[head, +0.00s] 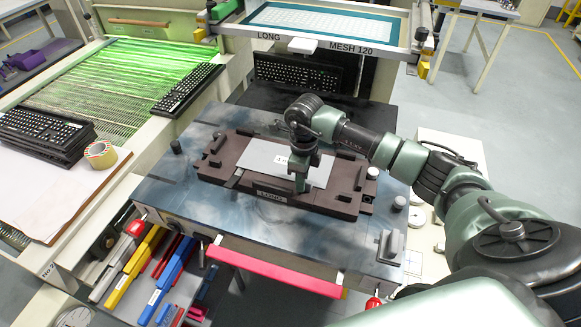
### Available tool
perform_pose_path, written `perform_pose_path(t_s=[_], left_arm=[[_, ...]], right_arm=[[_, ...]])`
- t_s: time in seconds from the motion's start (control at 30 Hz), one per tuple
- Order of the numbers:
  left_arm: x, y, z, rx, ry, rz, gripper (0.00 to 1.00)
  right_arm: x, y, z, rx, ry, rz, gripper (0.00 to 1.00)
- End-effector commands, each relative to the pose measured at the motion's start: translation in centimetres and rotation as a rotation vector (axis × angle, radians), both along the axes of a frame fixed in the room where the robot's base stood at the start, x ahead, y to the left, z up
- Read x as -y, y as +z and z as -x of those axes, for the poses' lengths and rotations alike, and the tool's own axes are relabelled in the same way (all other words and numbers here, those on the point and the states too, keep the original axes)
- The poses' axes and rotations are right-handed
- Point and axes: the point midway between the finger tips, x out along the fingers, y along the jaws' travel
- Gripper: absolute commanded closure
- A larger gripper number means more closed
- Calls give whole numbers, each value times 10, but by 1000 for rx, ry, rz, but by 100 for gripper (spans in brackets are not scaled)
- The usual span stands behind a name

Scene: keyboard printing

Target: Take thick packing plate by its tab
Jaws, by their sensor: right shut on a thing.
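A light grey flat plate (262,160) lies in a dark brown fixture (215,172), whose front label reads "LONG". A small white label on the plate is partly covered by my right gripper, so I cannot read it. My right gripper (300,186) comes down over the right half of the plate, near its front edge. It is shut on what appears to be the plate's tab; the fingers hide the tab itself. The plate looks level within the fixture, and I cannot tell whether it is lifted. My left gripper is not in view.
The fixture sits on a blue-grey machine table (170,195) with a red front bar (275,272). A framed screen (325,22) marked "LONG MESH 120" stands behind.

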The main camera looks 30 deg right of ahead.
Motion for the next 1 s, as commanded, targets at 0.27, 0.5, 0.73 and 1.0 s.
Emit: perform_pose_path(t_s=[0.27,0.5,0.73,1.0], left_arm=[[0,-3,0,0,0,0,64],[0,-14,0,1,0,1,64],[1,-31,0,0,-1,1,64],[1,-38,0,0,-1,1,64]], right_arm=[[0,8,-1,3,0,-1,100],[0,45,-2,8,1,0,100],[0,113,-2,11,2,0,100],[1,180,-1,6,-1,1,100]])
